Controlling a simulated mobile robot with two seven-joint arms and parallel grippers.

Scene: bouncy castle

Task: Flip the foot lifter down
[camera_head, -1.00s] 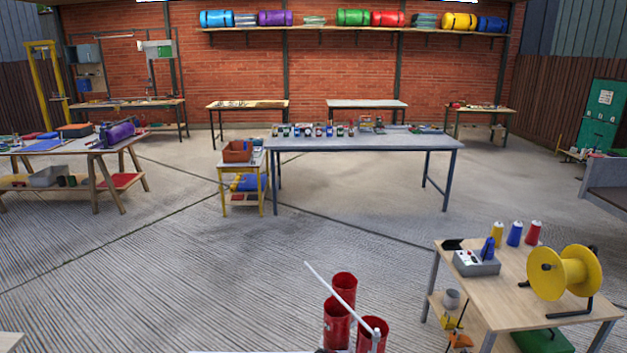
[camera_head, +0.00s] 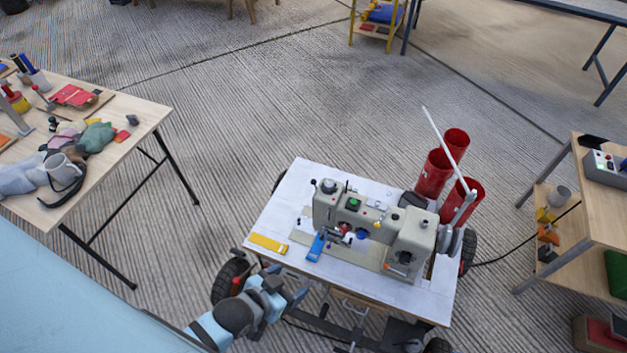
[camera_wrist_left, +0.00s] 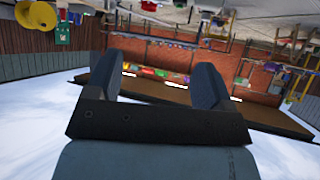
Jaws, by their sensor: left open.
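A cream sewing machine (camera_head: 375,222) stands on a white-topped wheeled cart (camera_head: 275,225) in the head view. Small red, blue and white parts (camera_head: 345,236) show around its needle end. The foot lifter is too small to make out, so I cannot tell whether it is up or down. My left gripper (camera_head: 289,287) is at the cart's front left edge, left of and nearer than the machine, apart from it. In the left wrist view its two fingers (camera_wrist_left: 166,80) are spread with nothing between them. My right gripper is not in view.
A yellow item (camera_head: 268,243) and a blue item (camera_head: 316,247) lie in front of the machine. Red cylinders (camera_head: 434,174) and a white rod (camera_head: 442,145) stand behind right. A cluttered wooden table (camera_head: 140,112) is left, another (camera_head: 590,190) right.

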